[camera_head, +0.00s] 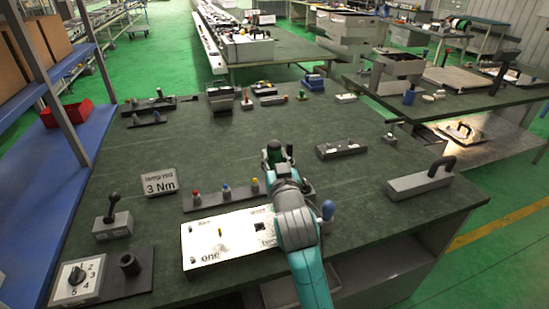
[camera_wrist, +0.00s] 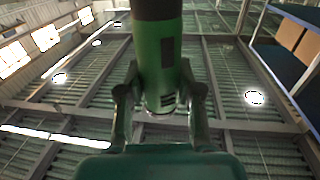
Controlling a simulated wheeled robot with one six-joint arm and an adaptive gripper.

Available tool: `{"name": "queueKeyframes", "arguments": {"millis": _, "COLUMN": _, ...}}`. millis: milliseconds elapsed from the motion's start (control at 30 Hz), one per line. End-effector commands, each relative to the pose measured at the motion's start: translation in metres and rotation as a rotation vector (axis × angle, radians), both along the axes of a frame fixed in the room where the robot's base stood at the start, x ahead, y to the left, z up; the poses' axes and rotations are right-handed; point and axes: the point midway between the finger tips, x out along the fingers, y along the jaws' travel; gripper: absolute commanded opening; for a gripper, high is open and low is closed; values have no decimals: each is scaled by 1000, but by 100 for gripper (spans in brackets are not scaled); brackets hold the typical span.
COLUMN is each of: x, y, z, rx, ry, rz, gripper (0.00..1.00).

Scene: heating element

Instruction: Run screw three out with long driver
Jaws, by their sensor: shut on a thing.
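My gripper (camera_wrist: 160,95) is shut on a green and black driver (camera_wrist: 160,45), with one finger on each side of it. In the head view my gripper (camera_head: 276,156) is raised over the table, and a bit of dark green (camera_head: 288,151) shows at it. A white panel (camera_head: 232,245) lies below, with the word "one" at its lower left. My arm covers its right end, so the other words are only partly readable and screw three cannot be made out.
A dark rack (camera_head: 220,202) behind the panel holds red, blue and yellow-topped tools. A sign (camera_head: 159,182) reads "3 Nm". A numbered dial box (camera_head: 78,279) stands front left. A blue-handled tool (camera_head: 327,209) is right of my arm. The table's middle (camera_head: 220,140) is clear.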

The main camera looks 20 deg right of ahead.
Motion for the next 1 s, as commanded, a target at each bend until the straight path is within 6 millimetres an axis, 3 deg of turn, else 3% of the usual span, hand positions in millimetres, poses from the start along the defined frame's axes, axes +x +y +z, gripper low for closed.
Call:
{"name": "queueKeyframes", "arguments": {"millis": 600, "x": 0, "y": 0, "z": -40, "rx": 0, "ry": 0, "rz": 0, "gripper": 0}}
{"name": "queueKeyframes", "arguments": {"millis": 1000, "x": 0, "y": 0, "z": -51, "rx": 0, "ry": -2, "rz": 0, "gripper": 0}}
